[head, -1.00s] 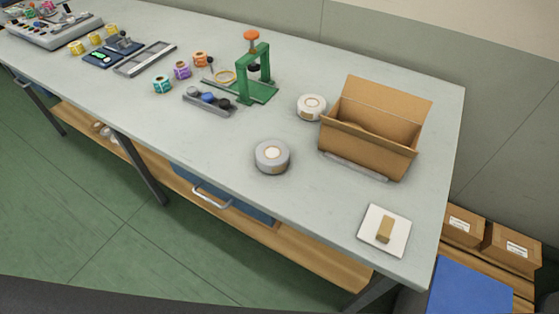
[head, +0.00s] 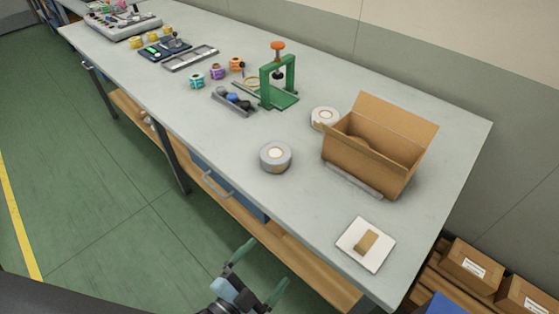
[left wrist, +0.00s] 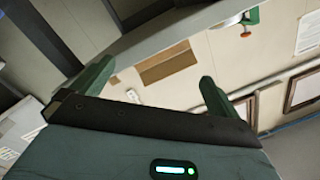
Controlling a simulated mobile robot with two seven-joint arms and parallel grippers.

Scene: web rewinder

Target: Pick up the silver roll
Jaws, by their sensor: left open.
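The silver roll (head: 275,157) lies flat on the grey table near its front edge, left of the cardboard box. It is a squat grey cylinder with a pale core. My left gripper (head: 259,272) is low in the head view, in front of the table and apart from the roll. Its two green fingers are spread with nothing between them. In the left wrist view the fingers (left wrist: 152,86) are also apart and empty, facing a wall; the roll is not seen there. My right gripper is not in view.
A second, whiter roll (head: 324,118) lies behind, beside the open cardboard box (head: 365,165). A white pad (head: 366,243) with a tan block is at the front right. A green press (head: 279,80) and small coloured spools stand further left. The table around the silver roll is clear.

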